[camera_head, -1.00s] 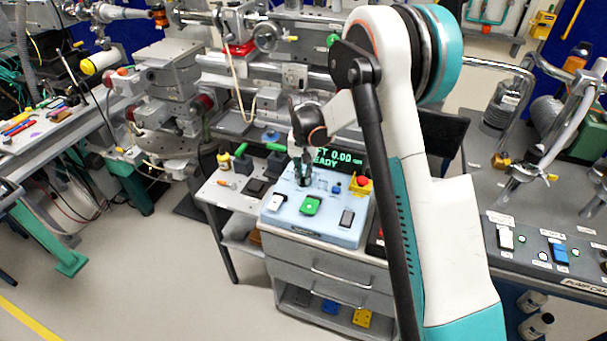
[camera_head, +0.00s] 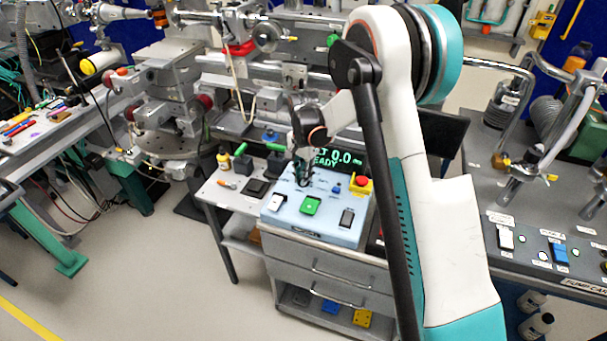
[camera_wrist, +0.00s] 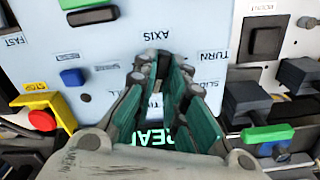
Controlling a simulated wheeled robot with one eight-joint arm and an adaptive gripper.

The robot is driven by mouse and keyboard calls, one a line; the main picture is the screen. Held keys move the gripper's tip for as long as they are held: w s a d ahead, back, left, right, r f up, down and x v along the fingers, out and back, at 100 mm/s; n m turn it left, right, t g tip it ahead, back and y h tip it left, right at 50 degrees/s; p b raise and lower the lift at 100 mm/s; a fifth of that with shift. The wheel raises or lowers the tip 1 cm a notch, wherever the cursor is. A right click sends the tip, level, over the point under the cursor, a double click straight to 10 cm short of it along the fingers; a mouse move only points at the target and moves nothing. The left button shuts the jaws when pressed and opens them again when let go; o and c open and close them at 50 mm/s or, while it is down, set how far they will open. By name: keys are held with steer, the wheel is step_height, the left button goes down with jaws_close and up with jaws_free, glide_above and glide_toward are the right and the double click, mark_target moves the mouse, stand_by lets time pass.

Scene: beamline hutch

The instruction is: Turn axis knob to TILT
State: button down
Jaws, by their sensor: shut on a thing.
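The pale blue control box (camera_head: 325,232) stands on the drawer cart, and its face is upside down in the wrist view (camera_wrist: 205,60). My gripper (camera_wrist: 160,62) points down at the panel beside the AXIS label. Its fingers are shut around the small dark axis knob (camera_wrist: 162,66), which they mostly hide. Labels SLIDE and TURN show near the fingers; the knob's pointer cannot be made out. The green display (camera_head: 340,159) at the back of the box is partly covered by my arm; its visible text ends in "LT 0.0" above "READY".
A green button (camera_head: 311,205), a white switch (camera_head: 277,203) and a dark switch (camera_head: 347,217) sit on the box front. A red stop button on a yellow base (camera_head: 361,184) is at its right.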

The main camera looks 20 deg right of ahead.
stand_by(0.3)
steer(key=c, duration=1.6)
jaws_free()
steer(key=shift+c, duration=0.2)
steer(key=shift+r, duration=0.1)
step_height(320, 180, up, 12)
